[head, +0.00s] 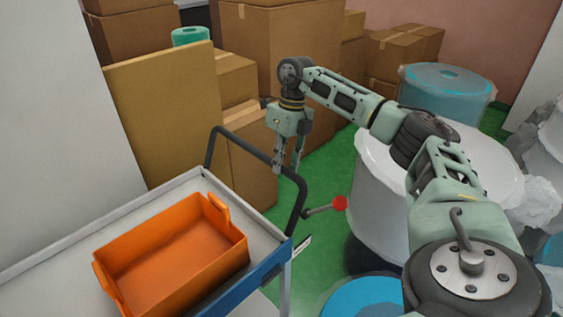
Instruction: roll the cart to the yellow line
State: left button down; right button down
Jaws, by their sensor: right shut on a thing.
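The cart (50,262) stands at the lower left, with a grey top, a blue edge strip and a black tubular push handle (240,143) at its far right end. My right gripper (288,165) comes down from above and is shut on the handle's top bar, right of its middle. An orange bin (170,255), seemingly empty, sits on the cart's top. The cart's wheels are hidden or out of frame. No yellow line shows in this view. My left gripper is not in view.
Stacked cardboard boxes (280,50) and a tall brown panel (160,105) stand behind the cart. Large wrapped rolls (440,165) crowd the right. A red-knobbed lever (340,203) sticks out near the handle. A strip of green floor (318,185) shows between.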

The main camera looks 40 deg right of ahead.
jog(key=c, duration=1.6)
grip_release()
jog(key=r, duration=0.4)
jog(key=d+r, duration=0.1)
jog(key=r, duration=0.3)
jog(key=d+r, duration=0.1)
jog(key=r, duration=0.2)
jog(key=shift+w+d+r, duration=0.1)
jog(key=shift+r, duration=0.3)
